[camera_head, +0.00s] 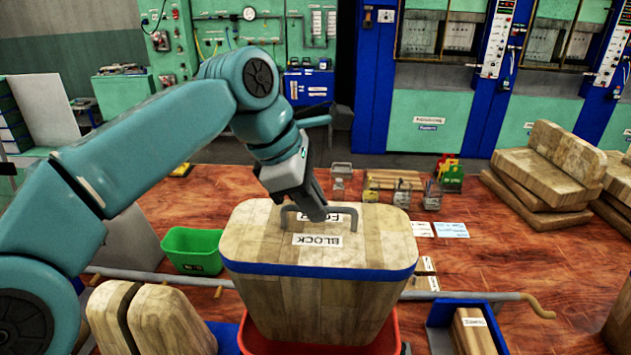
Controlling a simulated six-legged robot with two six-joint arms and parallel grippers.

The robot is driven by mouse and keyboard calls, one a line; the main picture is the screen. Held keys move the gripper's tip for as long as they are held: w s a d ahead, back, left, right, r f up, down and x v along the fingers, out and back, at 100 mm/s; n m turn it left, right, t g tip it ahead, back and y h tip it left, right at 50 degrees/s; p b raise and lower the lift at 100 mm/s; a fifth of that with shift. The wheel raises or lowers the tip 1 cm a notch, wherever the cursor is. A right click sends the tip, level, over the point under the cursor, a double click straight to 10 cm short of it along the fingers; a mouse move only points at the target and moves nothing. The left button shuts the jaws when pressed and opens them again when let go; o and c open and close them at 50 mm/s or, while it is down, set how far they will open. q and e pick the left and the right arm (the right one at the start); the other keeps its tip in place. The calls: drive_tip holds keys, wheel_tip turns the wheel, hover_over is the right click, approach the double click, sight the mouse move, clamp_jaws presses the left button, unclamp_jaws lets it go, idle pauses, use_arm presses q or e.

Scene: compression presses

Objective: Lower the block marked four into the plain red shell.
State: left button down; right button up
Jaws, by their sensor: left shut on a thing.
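The wooden block (315,302) with a blue band stands upright in the middle of the view. Labels on its top read BLOCK and, partly covered, what looks like FOUR. My left gripper (316,208) comes down from above and is shut on the grey handle (348,218) on the block's top. The red shell (392,342) shows around the block's lower end at the bottom of the view. The block is over the shell's mouth, its lower end at or inside the rim; how deep is hidden. My right gripper is not in view.
A green bin (192,250) stands left of the block. Rounded wooden pieces (165,322) are at the lower left, and a blue-edged holder (440,316) is at the lower right. A metal bar (470,296) runs behind the block. Wooden slabs (540,178) are stacked at right.

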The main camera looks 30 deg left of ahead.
use_arm(q)
drive_tip(key=f, duration=0.9)
drive_tip(key=shift+w+d+f+b, duration=0.1)
drive_tip(key=shift+w+f+b, duration=0.2)
drive_tip(key=shift+b, duration=0.1)
wheel_tip(320, 180, down, 12)
drive_tip(key=b, duration=0.9)
drive_tip(key=shift+r+b, duration=0.25)
drive_tip(key=shift+b, duration=0.1)
drive_tip(key=shift+w, duration=0.1)
drive_tip(key=shift+f+b, duration=0.3)
drive_tip(key=shift+f, duration=0.1)
